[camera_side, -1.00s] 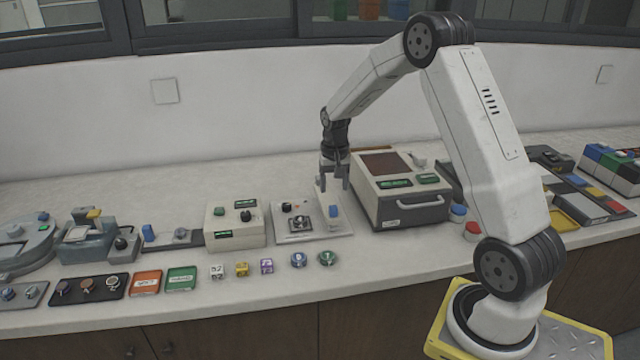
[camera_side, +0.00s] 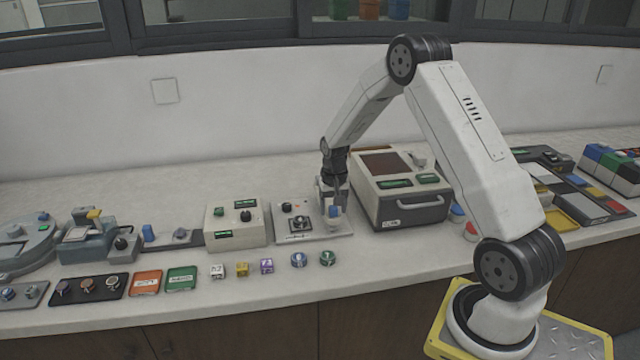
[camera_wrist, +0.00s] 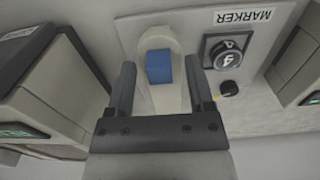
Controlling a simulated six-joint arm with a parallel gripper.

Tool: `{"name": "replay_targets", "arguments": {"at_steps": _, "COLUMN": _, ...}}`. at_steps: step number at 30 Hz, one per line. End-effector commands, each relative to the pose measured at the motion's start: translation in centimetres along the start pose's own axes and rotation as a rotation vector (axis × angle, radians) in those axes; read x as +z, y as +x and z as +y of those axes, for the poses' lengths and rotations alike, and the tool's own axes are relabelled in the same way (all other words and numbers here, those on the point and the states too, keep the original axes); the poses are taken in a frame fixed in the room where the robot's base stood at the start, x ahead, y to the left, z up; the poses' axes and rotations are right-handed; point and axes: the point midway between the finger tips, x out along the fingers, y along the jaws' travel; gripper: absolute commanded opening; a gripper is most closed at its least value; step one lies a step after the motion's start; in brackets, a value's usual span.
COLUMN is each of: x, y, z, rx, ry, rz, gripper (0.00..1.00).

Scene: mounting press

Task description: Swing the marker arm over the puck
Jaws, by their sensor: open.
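The marker arm (camera_wrist: 151,38) is a pale bar with a rounded end and a blue block (camera_wrist: 159,67) on it. In the side view the blue block (camera_side: 334,211) shows at the right of the marker plate (camera_side: 319,236). My gripper (camera_wrist: 159,78) is open, with one finger on each side of the bar and the blue block between them. I cannot tell whether either finger touches. In the side view my gripper (camera_side: 333,203) points down at the bar. The puck (camera_wrist: 229,60) is round with a pale mark and sits in a dark square holder, beside the marker arm. It also shows in the side view (camera_side: 300,223).
A large press with a dark window (camera_side: 396,188) stands close to the right of my gripper. A cream box with a black knob (camera_side: 237,224) stands left of the plate. Several small cubes and discs lie in front. A black knob (camera_wrist: 230,89) is near the puck.

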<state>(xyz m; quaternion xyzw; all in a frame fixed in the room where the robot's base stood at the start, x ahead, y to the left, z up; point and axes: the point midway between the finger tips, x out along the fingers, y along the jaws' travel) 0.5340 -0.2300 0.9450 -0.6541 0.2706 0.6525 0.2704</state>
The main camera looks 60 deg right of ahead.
Motion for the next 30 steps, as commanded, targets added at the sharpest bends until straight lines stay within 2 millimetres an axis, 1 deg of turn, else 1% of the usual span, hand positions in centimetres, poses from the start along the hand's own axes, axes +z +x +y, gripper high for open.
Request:
{"name": "replay_targets", "arguments": {"at_steps": 1, "x": 0.00, "y": 0.00, "z": 0.00, "rx": 0.000, "ry": 0.000, "rz": 0.000, "gripper": 0.68}}
{"name": "replay_targets", "arguments": {"at_steps": 2, "x": 0.00, "y": -0.01, "z": 0.00, "rx": 0.000, "ry": 0.000, "rz": 0.000, "gripper": 0.58}}
{"name": "replay_targets", "arguments": {"at_steps": 3, "x": 0.01, "y": -0.01, "z": 0.00, "rx": 0.000, "ry": 0.000, "rz": 0.000, "gripper": 0.45}}
{"name": "replay_targets", "arguments": {"at_steps": 5, "x": 0.01, "y": -0.01, "z": 0.00, "rx": 0.000, "ry": 0.000, "rz": 0.000, "gripper": 0.26}}
{"name": "replay_targets", "arguments": {"at_steps": 6, "x": 0.01, "y": -0.01, "z": 0.00, "rx": 0.000, "ry": 0.000, "rz": 0.000, "gripper": 0.14}}
{"name": "replay_targets", "arguments": {"at_steps": 7, "x": 0.01, "y": -0.01, "z": 0.00, "rx": 0.000, "ry": 0.000, "rz": -0.001, "gripper": 0.04}}
{"name": "replay_targets", "arguments": {"at_steps": 8, "x": 0.01, "y": -0.02, "z": 0.00, "rx": 0.000, "ry": 0.000, "rz": -0.001, "gripper": 0.00}}
{"name": "replay_targets", "arguments": {"at_steps": 30, "x": 0.02, "y": -0.04, "z": 0.00, "rx": 0.000, "ry": 0.000, "rz": -0.001, "gripper": 0.00}}
